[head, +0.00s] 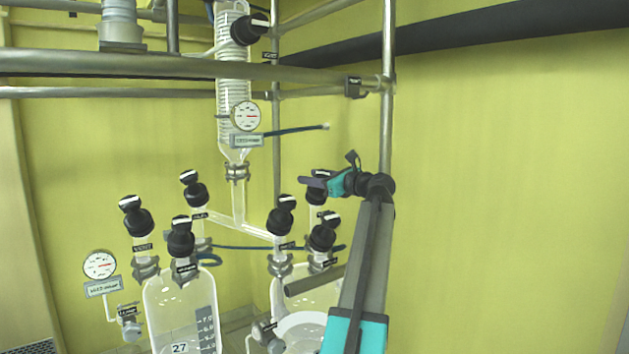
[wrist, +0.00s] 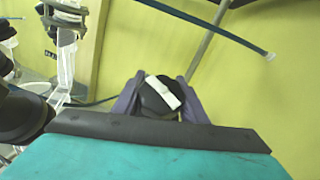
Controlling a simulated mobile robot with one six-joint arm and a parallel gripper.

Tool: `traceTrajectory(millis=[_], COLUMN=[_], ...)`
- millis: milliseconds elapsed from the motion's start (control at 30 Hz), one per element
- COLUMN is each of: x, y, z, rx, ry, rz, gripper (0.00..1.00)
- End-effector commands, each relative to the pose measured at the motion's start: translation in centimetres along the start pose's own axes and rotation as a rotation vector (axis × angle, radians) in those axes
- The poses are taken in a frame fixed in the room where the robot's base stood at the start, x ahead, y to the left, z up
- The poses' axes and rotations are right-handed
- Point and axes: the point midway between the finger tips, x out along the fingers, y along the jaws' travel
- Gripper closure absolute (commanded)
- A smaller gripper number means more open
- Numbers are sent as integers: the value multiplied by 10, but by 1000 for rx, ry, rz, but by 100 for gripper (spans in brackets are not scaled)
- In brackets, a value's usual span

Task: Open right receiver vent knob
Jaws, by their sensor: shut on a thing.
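In the head view my gripper (head: 312,184) reaches in from the right to a black knob (head: 319,174) at the back of the right glass receiver (head: 290,297). The gripper and fingers partly cover this knob, and its label cannot be read. A glass neck stands below it.
Other black knobs stand close by on the right receiver, at its left (head: 282,215) and front (head: 322,238). A metal post (head: 387,120) rises behind my arm. A dark blue hose (head: 295,130) ends in free air above. The right side is bare yellow wall.

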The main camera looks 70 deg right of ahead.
Motion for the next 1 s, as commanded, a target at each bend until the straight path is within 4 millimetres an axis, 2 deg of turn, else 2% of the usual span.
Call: traceTrajectory(millis=[567,600,667,1000], x=[-2,-2,-2,-1], y=[1,1,1,1], z=[-4,-4,-4,-1], rx=[-17,-17,-17,-17], ry=[7,7,7,3], rz=[32,32,32,31], gripper=[84,55,45,43])
